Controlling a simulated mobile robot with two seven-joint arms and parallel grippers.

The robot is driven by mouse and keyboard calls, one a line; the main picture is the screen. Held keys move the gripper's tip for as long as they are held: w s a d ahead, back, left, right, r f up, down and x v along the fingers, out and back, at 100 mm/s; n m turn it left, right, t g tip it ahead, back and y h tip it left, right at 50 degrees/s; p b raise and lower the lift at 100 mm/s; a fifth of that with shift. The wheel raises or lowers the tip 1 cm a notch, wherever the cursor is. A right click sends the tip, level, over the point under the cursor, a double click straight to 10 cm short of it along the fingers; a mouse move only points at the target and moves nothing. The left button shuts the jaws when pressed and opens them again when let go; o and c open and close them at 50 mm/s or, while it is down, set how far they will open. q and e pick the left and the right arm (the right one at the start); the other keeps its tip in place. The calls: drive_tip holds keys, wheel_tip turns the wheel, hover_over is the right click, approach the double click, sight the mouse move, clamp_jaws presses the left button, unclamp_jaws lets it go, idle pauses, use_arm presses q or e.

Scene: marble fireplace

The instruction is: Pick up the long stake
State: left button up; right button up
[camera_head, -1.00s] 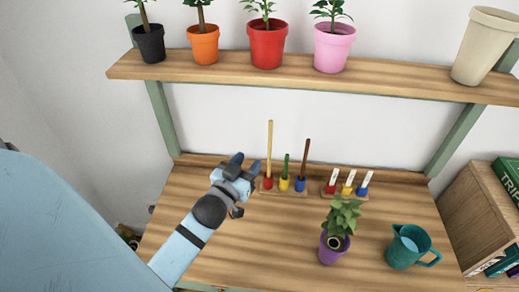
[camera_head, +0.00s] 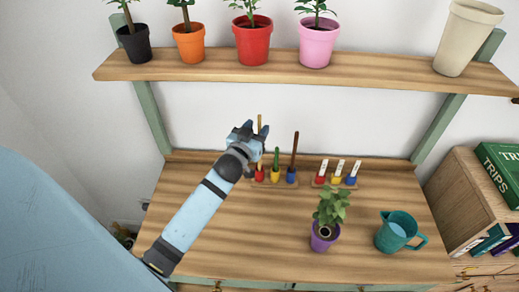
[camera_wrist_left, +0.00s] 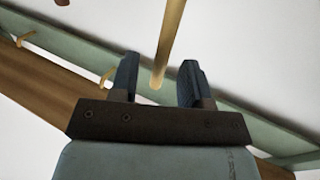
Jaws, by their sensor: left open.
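The long stake (camera_head: 260,121) is light tan and stands upright in the red holder (camera_head: 260,173) at the back of the table. My left gripper (camera_head: 248,130) is open at the stake's upper part and hides some of it. In the left wrist view, the long stake (camera_wrist_left: 169,40) comes down from the top edge and ends between the two open fingers (camera_wrist_left: 159,66). No contact with the fingers shows. A short green stake (camera_head: 276,158) stands in a yellow holder and a brown stake (camera_head: 294,150) in a blue holder, just right of it. My right gripper is out of view.
A shelf (camera_head: 300,71) with several potted plants runs above the table. A purple-potted plant (camera_head: 324,236), a teal jug (camera_head: 398,232) and a rack of white labels (camera_head: 337,181) stand to the right. The table's left front is clear beneath my arm.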

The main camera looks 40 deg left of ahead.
use_arm(q)
drive_tip(key=shift+w+a+f, duration=0.1)
drive_tip(key=shift+w+a, duration=0.1)
drive_tip(key=shift+w, duration=0.95)
drive_tip(key=shift+s, duration=0.1)
clamp_jaws()
